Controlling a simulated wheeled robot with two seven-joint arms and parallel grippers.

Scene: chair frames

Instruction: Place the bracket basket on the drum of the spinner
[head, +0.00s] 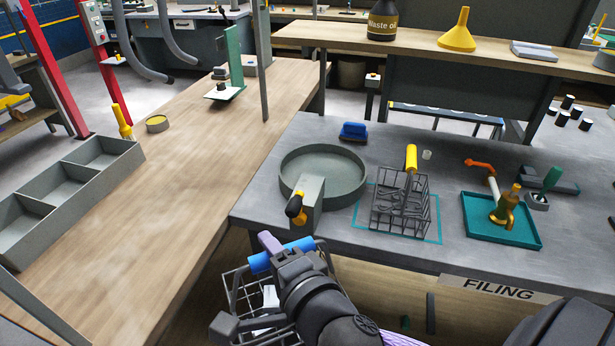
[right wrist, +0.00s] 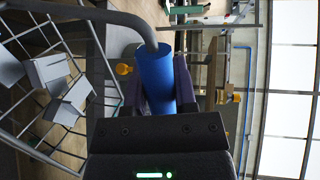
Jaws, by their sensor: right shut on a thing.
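My right gripper (head: 275,250) is shut on the blue handle (head: 285,257) of a wire basket (head: 233,287), held in front of the grey bench's front edge at lower centre. My arm hides much of this basket. In the right wrist view the blue handle (right wrist: 155,80) lies between the fingers, and pale grey angled pieces (right wrist: 62,88), which look like brackets, sit inside the wire mesh. The spinner's round grey drum (head: 325,194) stands on the grey bench, beyond the gripper. My left gripper is not in view.
A second wire basket (head: 400,208) with a yellow handle stands right of the drum inside a teal outline. A teal tray (head: 478,235) with a brass bottle is farther right. A blue brush (head: 353,131) lies behind the drum. The wooden bench (head: 150,225) at left has wide free room.

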